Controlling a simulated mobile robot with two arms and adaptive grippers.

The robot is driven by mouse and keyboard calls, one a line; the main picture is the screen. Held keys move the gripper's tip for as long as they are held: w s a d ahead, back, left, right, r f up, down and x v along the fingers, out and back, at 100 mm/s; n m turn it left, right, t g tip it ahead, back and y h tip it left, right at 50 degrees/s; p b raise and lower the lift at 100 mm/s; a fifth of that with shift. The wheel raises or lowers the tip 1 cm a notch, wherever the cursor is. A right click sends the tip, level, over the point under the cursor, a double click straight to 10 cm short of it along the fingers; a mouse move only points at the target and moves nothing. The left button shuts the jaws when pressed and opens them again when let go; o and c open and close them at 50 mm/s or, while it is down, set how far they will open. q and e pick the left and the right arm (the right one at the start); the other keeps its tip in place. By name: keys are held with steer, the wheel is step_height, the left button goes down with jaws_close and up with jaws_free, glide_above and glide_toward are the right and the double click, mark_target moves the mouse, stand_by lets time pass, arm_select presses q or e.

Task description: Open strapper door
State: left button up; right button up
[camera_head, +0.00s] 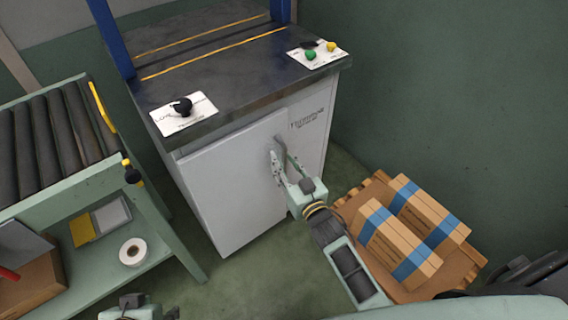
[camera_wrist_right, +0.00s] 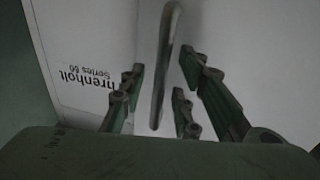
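The strapper (camera_head: 262,125) is a white cabinet with a dark top and blue posts. Its pale door (camera_head: 228,178) on the front looks shut. A grey bar handle (camera_head: 279,150) stands near the door's right edge. My right gripper (camera_head: 277,165) is at the handle. In the right wrist view the handle (camera_wrist_right: 166,65) runs upright between the spread fingers (camera_wrist_right: 158,92), with gaps on both sides, so they are open around it. My left gripper (camera_head: 138,310) shows only in part at the bottom edge; its fingers cannot be made out.
A roller conveyor (camera_head: 45,135) with a green frame stands at the left, with a tape roll (camera_head: 132,252) on its lower shelf. Blue-banded cardboard boxes (camera_head: 400,250) lie on a wooden pallet (camera_head: 460,268) at the right. Floor is clear in front of the door.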

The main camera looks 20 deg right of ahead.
steer(key=shift+w, duration=0.25)
jaws_close()
stand_by(0.5)
